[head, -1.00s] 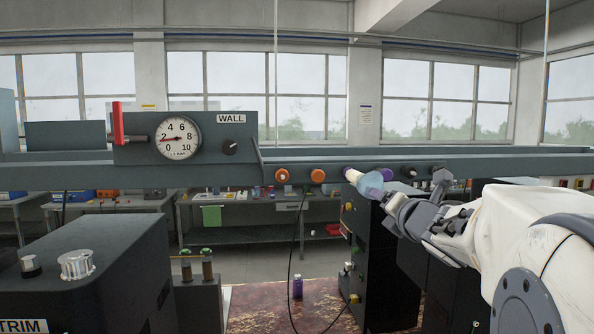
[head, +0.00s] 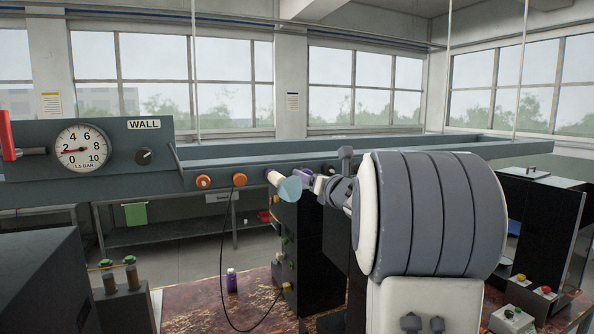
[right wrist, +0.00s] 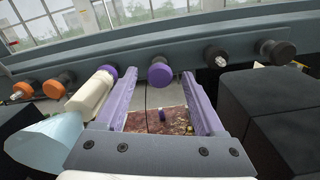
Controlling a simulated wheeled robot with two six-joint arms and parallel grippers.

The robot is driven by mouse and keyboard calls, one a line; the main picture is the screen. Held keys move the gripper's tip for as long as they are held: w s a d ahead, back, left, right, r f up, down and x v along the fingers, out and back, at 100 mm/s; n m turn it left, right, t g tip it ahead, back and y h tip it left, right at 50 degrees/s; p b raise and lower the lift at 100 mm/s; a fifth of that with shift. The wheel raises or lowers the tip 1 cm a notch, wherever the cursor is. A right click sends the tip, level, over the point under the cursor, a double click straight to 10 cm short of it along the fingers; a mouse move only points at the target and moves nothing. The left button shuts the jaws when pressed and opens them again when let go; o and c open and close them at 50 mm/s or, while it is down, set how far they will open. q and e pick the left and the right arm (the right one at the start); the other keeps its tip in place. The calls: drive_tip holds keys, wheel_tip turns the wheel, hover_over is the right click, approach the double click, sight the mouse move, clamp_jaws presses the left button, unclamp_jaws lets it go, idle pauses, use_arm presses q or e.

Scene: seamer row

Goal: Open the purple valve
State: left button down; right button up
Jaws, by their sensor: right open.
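A round purple valve knob (right wrist: 160,75) sits on the grey rail in the right wrist view, ahead of the gap between my right gripper's fingers. My right gripper (right wrist: 152,88) has two purple-grey fingers, spread apart and empty. In the head view my right gripper (head: 310,182) is at the rail, largely hidden by my forearm. Left of it, a cream cylinder (right wrist: 90,95) with a purple end and a pale blue cone juts from the rail; it also shows in the head view (head: 279,180). I cannot tell whether my fingers touch the knob. My left gripper is not in view.
Two orange knobs (head: 203,181) are farther left on the rail, and dark knobs (right wrist: 215,55) are to the right. A gauge panel (head: 110,150) stands at left. Black boxes (right wrist: 280,120) crowd the right.

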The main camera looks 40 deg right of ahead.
drive_tip(key=shift+w, duration=0.3)
clamp_jaws()
drive_tip(key=shift+d, duration=0.1)
idle(1.2)
